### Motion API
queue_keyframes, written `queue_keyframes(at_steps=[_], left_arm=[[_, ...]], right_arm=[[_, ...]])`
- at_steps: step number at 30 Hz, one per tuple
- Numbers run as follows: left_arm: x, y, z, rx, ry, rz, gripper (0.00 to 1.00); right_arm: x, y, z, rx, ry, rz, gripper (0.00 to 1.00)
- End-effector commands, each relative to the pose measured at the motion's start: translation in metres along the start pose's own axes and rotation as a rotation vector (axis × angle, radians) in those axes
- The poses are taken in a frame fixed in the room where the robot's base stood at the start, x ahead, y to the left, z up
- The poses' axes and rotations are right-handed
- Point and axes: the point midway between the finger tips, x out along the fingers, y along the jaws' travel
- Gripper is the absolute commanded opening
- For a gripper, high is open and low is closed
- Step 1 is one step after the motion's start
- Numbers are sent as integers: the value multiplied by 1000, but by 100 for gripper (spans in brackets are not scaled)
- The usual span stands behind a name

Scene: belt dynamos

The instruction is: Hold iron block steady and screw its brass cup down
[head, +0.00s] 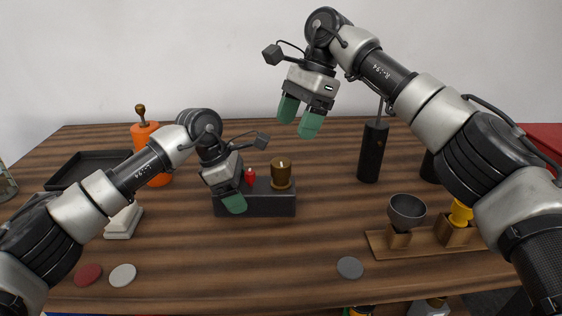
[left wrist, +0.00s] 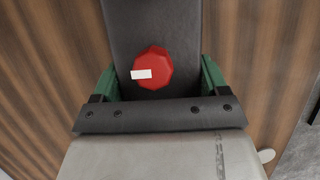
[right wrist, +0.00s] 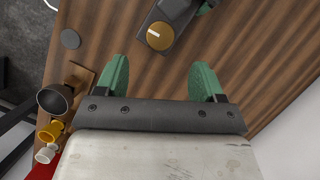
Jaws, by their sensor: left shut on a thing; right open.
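The iron block (head: 262,207) is a dark bar lying on the wooden table, with a red knob (head: 250,176) and the brass cup (head: 281,174) on top. My left gripper (head: 233,196) is shut on the block at its left end; the left wrist view shows its green fingers on both sides of the block (left wrist: 152,25) beside the red knob (left wrist: 152,68). My right gripper (head: 301,117) is open and empty, in the air above and behind the block. In the right wrist view the brass cup (right wrist: 159,36), with a white mark on top, lies beyond the open fingers (right wrist: 160,82).
A wooden stand (head: 379,247) with a dark bowl (head: 407,209) and a yellow cup (head: 460,213) is at right. A black cylinder (head: 372,151) stands behind. An orange bottle (head: 146,137), a black tray (head: 88,167) and a white block (head: 123,222) are at left. Flat discs lie in front.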

Motion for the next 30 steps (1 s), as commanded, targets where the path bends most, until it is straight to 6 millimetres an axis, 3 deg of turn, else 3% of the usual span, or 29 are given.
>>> queue_keyframes(at_steps=[6,12,18,26,30], left_arm=[[1,0,0,0,2,-1,11],[1,0,0,0,2,-1,11],[1,0,0,-1,1,-1,11],[1,0,0,-1,1,-1,11],[1,0,0,-1,1,-1,11]], right_arm=[[47,0,0,0,0,3,69],[78,0,0,2,1,1,69],[90,0,0,2,0,0,69],[91,0,0,2,0,-1,69],[91,0,0,2,0,-1,49]])
